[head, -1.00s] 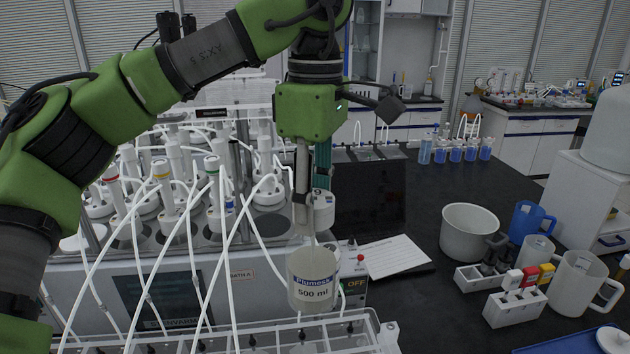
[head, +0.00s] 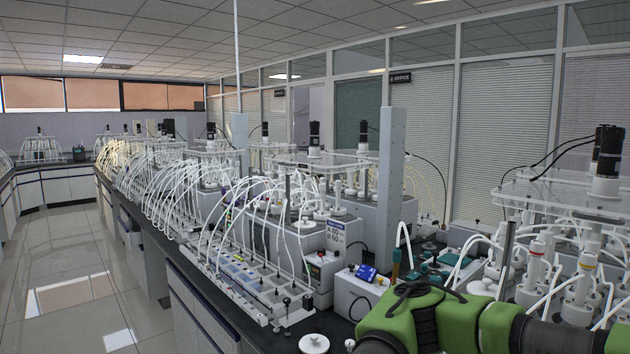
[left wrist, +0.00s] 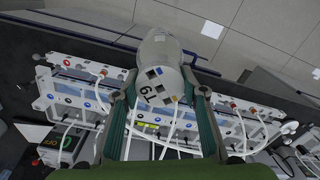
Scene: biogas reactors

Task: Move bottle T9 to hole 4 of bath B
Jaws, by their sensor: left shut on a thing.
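In the left wrist view, bottle T9 (left wrist: 160,50) is a grey-white bottle with a small tag reading T9, upside down in the picture. My left gripper (left wrist: 160,84) is shut on it, one green finger on each side. The bottle is held above a bench with white units and the floor.
A row of baths with white tubes (head: 270,200) runs along the dark bench to the left. A long white rack (head: 245,285) stands at its front edge. A white box (head: 357,292) stands near my arm. Open tiled floor (head: 70,270) lies at the left.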

